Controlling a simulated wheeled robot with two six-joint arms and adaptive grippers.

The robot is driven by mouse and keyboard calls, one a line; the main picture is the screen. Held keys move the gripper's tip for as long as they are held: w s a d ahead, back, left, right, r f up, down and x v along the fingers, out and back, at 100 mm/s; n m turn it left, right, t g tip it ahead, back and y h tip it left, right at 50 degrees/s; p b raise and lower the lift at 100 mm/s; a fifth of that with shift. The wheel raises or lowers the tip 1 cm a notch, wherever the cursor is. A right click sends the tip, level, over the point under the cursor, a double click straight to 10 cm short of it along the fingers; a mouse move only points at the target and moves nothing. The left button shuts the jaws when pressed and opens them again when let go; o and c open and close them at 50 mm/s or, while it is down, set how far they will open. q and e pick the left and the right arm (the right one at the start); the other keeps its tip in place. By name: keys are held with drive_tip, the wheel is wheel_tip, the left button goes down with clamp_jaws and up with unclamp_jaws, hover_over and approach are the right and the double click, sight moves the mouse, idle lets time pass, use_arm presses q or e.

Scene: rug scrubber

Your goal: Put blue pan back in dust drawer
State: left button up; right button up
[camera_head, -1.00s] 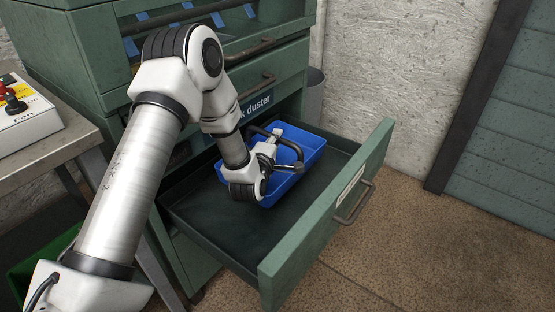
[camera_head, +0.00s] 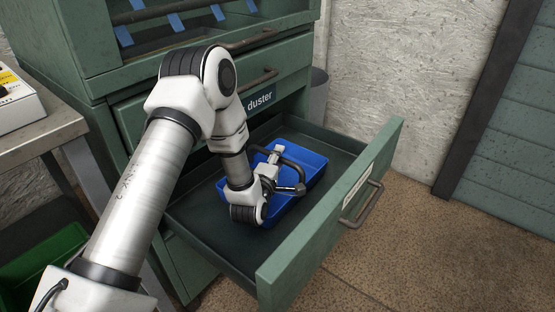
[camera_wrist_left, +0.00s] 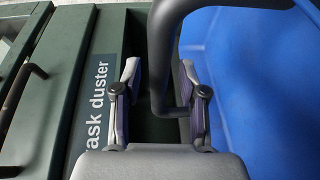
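The blue pan (camera_head: 312,163) lies inside the open drawer, toward its back near the cabinet. It also fills the right side of the left wrist view (camera_wrist_left: 270,90). Its black looped handle (camera_head: 297,163) stands up on the cabinet side. The drawer (camera_head: 225,240) is pulled well out of the green cabinet. My left gripper (camera_head: 281,168) is at the handle. In the left wrist view its fingers (camera_wrist_left: 165,95) are apart, with the handle bar between them and a gap beside the left finger. My arm hides part of the pan. My right gripper is not in view.
The drawer's front panel (camera_head: 335,215) with its pull handle stands at the right. A grey table (camera_head: 40,135) with a white control box (camera_head: 15,105) is at the left. A green bin (camera_head: 45,265) sits below it. Floor to the right is clear.

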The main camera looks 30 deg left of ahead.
use_arm(q)
drive_tip(key=shift+r, duration=0.1)
drive_tip(key=shift+s+r, duration=0.1)
drive_tip(key=shift+s, duration=0.05)
drive_tip(key=p+v, duration=0.2)
drive_tip(key=v, duration=0.9)
drive_tip(key=shift+s+p, duration=0.3)
drive_tip(key=shift+s, duration=0.1)
drive_tip(key=shift+d, duration=0.1)
idle(0.3)
